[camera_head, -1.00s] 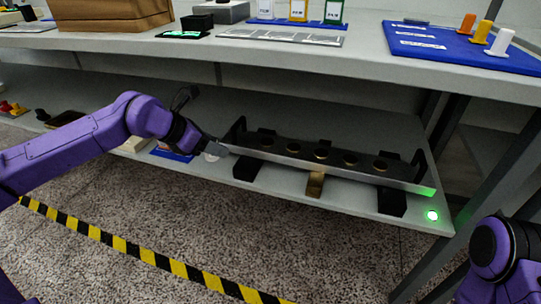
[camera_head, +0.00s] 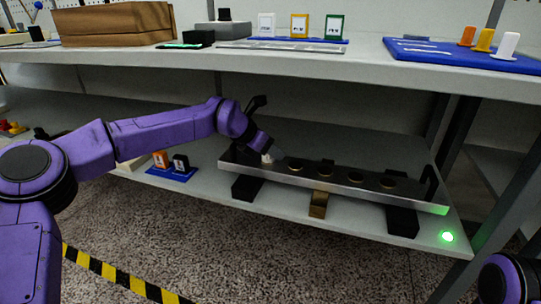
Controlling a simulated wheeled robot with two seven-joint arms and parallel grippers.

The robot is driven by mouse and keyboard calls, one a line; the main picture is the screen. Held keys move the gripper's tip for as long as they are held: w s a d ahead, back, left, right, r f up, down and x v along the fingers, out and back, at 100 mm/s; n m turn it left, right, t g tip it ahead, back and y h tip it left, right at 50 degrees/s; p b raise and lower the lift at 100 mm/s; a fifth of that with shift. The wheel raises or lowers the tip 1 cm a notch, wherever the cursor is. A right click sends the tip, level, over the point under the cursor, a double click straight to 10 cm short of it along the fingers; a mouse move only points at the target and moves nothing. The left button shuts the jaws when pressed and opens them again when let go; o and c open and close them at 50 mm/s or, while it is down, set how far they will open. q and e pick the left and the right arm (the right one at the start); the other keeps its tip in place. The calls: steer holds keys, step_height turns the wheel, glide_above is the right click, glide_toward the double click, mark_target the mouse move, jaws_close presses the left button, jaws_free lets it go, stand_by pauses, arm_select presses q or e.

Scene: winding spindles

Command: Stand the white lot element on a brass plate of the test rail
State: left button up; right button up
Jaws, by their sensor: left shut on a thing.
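The test rail (camera_head: 340,186) is a long dark metal bar on the lower shelf, standing on black blocks and a brass-coloured block. Several round brass plates (camera_head: 326,175) lie in a row along its top and look bare. My left gripper (camera_head: 270,154) is over the left end of the rail, pointing down and right. It is shut on the white lot element (camera_head: 266,158), of which only a small part shows at the fingertips. I cannot tell whether the element touches the rail. My right gripper is out of view.
A green light (camera_head: 447,237) glows at the shelf's right corner. A blue board (camera_head: 172,174) with small orange and black-and-white pieces lies left of the rail. Above, the worktop (camera_head: 300,66) overhangs the rail. A blue tray (camera_head: 450,55) there holds orange, yellow and white pegs.

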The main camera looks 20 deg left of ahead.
arm_select(q)
steer(key=shift+f, duration=0.1)
steer(key=o, duration=1.1)
steer(key=shift+o, duration=0.2)
steer(key=shift+s+r, duration=0.1)
steer(key=shift+r, duration=0.2)
steer(key=p+v, duration=0.2)
steer(key=v, duration=0.4)
steer(key=shift+s+a+r+p, duration=0.1)
steer(key=shift+r+p, duration=0.05)
steer(key=shift+p, duration=0.25)
steer(key=shift+s+a+r, duration=0.2)
steer(key=shift+s+r, duration=0.05)
steer(key=shift+s, duration=0.1)
